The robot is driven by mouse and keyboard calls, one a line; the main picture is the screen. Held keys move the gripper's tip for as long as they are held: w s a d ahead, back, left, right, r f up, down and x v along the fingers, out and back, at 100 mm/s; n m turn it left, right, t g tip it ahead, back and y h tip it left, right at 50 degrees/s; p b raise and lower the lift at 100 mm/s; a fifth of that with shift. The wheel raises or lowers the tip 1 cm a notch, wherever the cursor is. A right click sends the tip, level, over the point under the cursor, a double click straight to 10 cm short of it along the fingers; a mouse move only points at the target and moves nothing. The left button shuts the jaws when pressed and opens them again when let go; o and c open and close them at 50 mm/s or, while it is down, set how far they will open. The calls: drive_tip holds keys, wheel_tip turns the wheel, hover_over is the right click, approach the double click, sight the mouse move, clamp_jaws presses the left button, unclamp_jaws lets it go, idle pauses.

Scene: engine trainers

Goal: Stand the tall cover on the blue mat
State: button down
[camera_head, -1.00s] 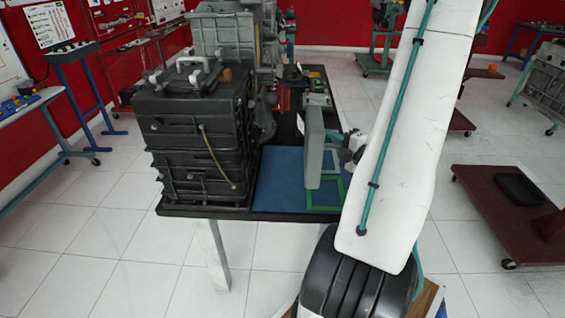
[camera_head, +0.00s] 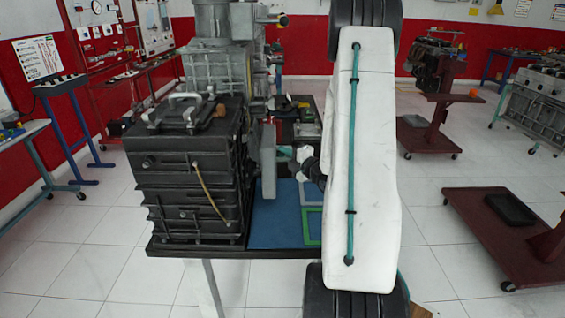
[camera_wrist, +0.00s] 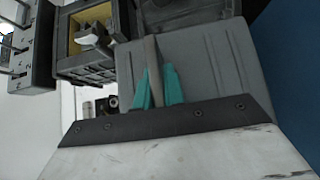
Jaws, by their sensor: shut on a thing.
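The tall cover is a flat grey slab (camera_head: 268,160), held upright and seen nearly edge-on in the head view. It is beside the black engine block, over the left rear part of the blue mat (camera_head: 275,228). I cannot tell whether its lower edge touches the mat. My gripper (camera_head: 287,151) reaches it from the right and is shut on it. In the wrist view, the teal fingers of my gripper (camera_wrist: 156,86) pinch a raised rib on the face of the cover (camera_wrist: 215,60).
The black engine block (camera_head: 185,190) stands close left of the cover, with a grey engine (camera_head: 215,70) behind. A green frame (camera_head: 312,226) and a grey frame (camera_head: 305,192) lie right on the mat. The mat's front middle is clear. Dark red carts stand right.

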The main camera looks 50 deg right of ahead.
drive_tip(key=shift+w+d+f, duration=0.1)
drive_tip(key=shift+w+f, duration=0.25)
drive_tip(key=shift+f, duration=0.55)
drive_tip(key=shift+w+d+f, duration=0.1)
drive_tip(key=shift+w+f, duration=0.2)
drive_tip(key=shift+f, duration=0.55)
drive_tip(key=shift+a+f, duration=0.1)
drive_tip(key=shift+f, duration=0.1)
drive_tip(key=c, duration=1.5)
unclamp_jaws()
drive_tip(key=s, duration=0.4)
drive_tip(key=s+a, duration=0.1)
drive_tip(key=s, duration=0.7)
drive_tip(key=shift+a+r, duration=0.15)
drive_tip(key=shift+a, duration=0.1)
